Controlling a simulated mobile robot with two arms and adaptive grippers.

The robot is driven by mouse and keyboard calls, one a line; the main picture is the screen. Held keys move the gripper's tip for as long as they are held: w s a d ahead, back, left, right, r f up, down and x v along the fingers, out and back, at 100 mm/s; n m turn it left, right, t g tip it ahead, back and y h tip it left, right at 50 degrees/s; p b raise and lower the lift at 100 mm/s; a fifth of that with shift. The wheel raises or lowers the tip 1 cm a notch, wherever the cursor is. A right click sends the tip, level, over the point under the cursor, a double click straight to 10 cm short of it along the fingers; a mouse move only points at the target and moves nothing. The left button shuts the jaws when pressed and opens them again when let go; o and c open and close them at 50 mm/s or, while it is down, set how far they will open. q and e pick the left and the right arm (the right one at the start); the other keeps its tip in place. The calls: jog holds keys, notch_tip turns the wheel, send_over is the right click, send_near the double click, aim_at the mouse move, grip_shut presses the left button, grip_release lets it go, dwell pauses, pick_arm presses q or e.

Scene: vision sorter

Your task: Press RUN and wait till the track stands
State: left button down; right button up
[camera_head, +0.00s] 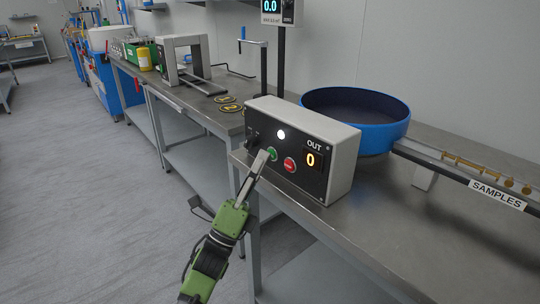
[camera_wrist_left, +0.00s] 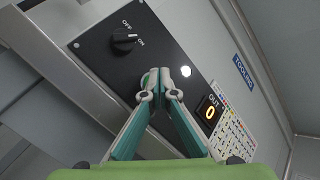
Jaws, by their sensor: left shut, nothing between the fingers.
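A white lamp (camera_head: 281,134) is lit, and the OUT display (camera_head: 312,160) reads 0. My left gripper (camera_head: 265,155) is shut and empty, its tips right by the green button; I cannot tell whether they touch. The knob (camera_wrist_left: 124,39) points towards ON. The track (camera_head: 480,178) labelled SAMPLES holds several brass pieces.
A blue bowl (camera_head: 372,138) stands behind the box and feeds into the track. A post with a display (camera_head: 282,12) rises behind the box. The table front right is clear.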

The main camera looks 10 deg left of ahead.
jog(key=shift+s, duration=0.15)
pick_arm(q)
jog(key=shift+w, duration=0.1)
pick_arm(e)
jog(key=shift+r, duration=0.15)
pick_arm(q)
jog(key=shift+d, duration=0.1)
pick_arm(e)
jog(key=shift+w+r, duration=0.2)
jog(key=shift+s, duration=0.15)
pick_arm(q)
jog(key=shift+s+a, duration=0.25)
jog(key=shift+s, duration=0.05)
jog(key=shift+s+a, duration=0.25)
jog(key=shift+s, duration=0.1)
pick_arm(e)
jog(key=shift+s+f, duration=0.15)
jog(key=shift+f, duration=0.4)
jog(key=shift+s+f, duration=0.15)
jog(key=shift+f, duration=0.4)
jog(key=shift+w+r, duration=0.1)
